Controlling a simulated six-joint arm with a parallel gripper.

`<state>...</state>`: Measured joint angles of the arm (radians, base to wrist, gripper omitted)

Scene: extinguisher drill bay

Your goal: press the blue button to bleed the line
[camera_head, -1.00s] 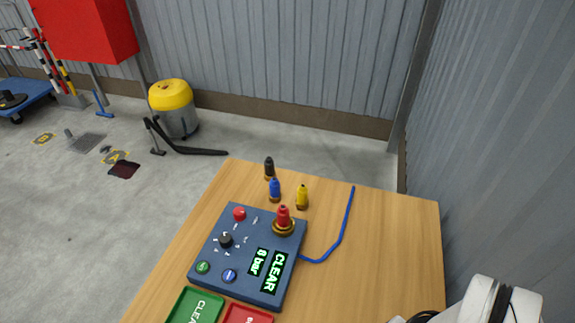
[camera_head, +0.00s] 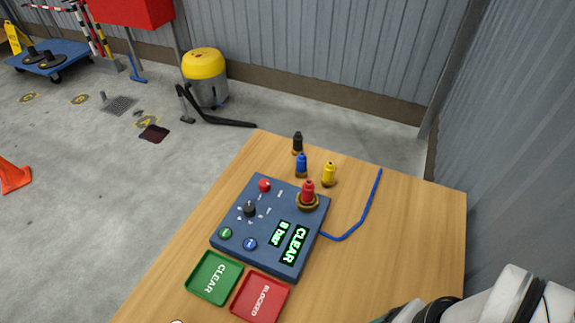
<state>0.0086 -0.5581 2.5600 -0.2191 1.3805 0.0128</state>
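The blue button (camera_head: 250,244) sits at the near left of the dark blue control box (camera_head: 262,262), beside a green button (camera_head: 225,232). The box also carries a red button (camera_head: 264,185), a black knob (camera_head: 249,209) and a red nozzle (camera_head: 308,190) seated upright in a brass-coloured ring. Its display (camera_head: 292,241) reads "CLEAR" and "8 bar" in green. White and dark parts of my arm show at the lower right, apart from the box. My gripper cannot be made out.
A green "CLEAR" tray (camera_head: 191,287) and a red "BLOCKED" tray (camera_head: 237,306) lie in front of the box. Black (camera_head: 297,144), blue (camera_head: 302,165) and yellow (camera_head: 329,174) nozzles stand behind it. A blue hose (camera_head: 366,212) runs right. The table's right side (camera_head: 420,240) is clear.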

